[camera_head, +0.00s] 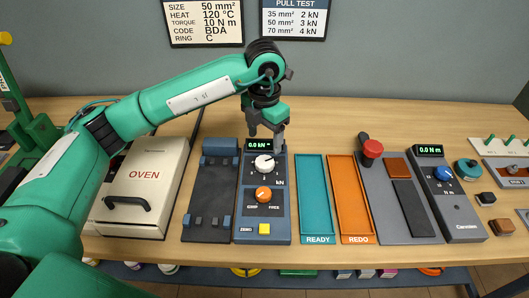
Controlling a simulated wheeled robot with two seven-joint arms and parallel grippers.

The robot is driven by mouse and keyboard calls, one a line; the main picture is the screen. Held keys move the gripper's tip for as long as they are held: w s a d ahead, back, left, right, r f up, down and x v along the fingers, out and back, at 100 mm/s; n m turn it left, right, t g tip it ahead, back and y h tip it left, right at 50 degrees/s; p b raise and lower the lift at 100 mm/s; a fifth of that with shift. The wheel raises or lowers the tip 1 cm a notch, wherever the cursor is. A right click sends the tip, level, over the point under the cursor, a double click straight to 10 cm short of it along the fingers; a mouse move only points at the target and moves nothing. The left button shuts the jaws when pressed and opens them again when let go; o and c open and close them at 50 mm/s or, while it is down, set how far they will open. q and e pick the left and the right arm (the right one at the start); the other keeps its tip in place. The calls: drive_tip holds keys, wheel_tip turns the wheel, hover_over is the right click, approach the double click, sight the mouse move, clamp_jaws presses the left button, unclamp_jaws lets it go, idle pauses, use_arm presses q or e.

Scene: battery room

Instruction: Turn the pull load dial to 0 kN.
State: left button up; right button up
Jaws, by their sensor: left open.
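The pull tester (245,217) is a dark blue-grey panel in the middle of the table. Its white pull load dial (264,164) sits below a small green display (258,145) that seems to read 6.0 kN, though the first digit is hard to make out. "kN" is printed beside the dial. My left gripper (267,138) points down over the top end of the panel, at the display. It is open, with nothing between its fingers, and looks apart from the dial. The dial's pointer is too small to read. My right gripper is not in view.
An orange grip/free knob (263,194) and a yellow zero button (264,229) lie below the dial. A dark clamp bed (209,190) and an oven (134,205) stand left. Teal (315,190) and orange (348,190) trays, a red-knobbed lever (372,149) and a torque tester (459,215) stand right.

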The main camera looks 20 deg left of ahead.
use_arm(q)
wheel_tip(320, 180, up, 6)
drive_tip(key=shift+f, duration=0.1)
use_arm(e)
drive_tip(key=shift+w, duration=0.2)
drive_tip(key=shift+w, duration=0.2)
